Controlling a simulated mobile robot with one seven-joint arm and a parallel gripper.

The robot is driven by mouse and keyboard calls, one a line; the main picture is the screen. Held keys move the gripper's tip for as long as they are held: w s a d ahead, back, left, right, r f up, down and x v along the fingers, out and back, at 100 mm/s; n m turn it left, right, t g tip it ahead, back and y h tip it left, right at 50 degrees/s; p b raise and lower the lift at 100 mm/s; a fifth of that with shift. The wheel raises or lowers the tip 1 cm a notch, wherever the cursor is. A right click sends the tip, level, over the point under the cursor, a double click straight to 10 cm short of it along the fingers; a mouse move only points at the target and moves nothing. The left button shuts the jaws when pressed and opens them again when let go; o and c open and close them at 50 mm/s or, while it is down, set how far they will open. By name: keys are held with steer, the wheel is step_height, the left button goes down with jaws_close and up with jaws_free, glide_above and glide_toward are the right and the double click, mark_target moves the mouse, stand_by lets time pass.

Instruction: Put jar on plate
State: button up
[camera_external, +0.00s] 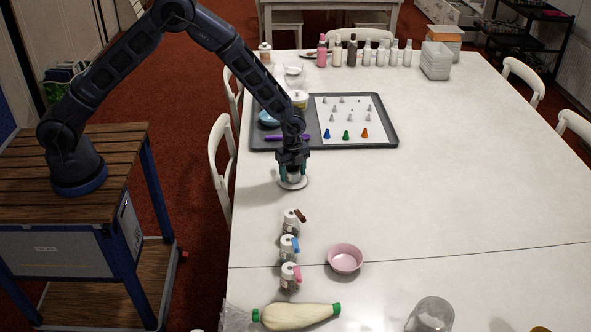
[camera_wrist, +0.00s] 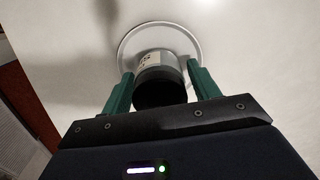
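The jar (camera_wrist: 160,66) has a pale label and a dark end facing the wrist camera. In the external view my gripper (camera_external: 293,172) points down over the plate (camera_external: 293,185), near the table's left edge. The jar is mostly hidden there by the fingers. It appears upright, at or just above the plate; I cannot tell if its base touches.
A grey tray (camera_external: 388,139) with a white sheet and small cones lies behind my gripper. Several small lidded jars (camera_external: 290,248), a pink bowl (camera_external: 345,259) and a piping bag (camera_external: 295,316) lie in front. Bottles (camera_external: 352,52) line the back. The table's right side is clear.

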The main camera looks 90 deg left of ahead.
mark_target(292, 165)
steer(key=shift+o, duration=0.4)
step_height(292, 165, up, 12)
steer(key=shift+r, duration=0.2)
steer(key=s+d+r+n+t, duration=0.1)
steer(key=s+d+r+n, duration=0.15)
steer(key=s+r, duration=0.9)
steer(key=s+d+r+n+t, duration=0.1)
steer(key=s+r+n, duration=0.2)
steer(key=s+r, duration=0.85)
steer(key=s+d+r+n+t, duration=0.1)
steer(key=s+r+n, duration=0.2)
steer(key=s, duration=1)
steer(key=s+d+r+n+t, duration=0.1)
steer(key=s+r+n, duration=0.3)
steer(key=s, duration=1)
steer(key=shift+d+r+t, duration=0.25)
steer(key=shift+t, duration=0.05)
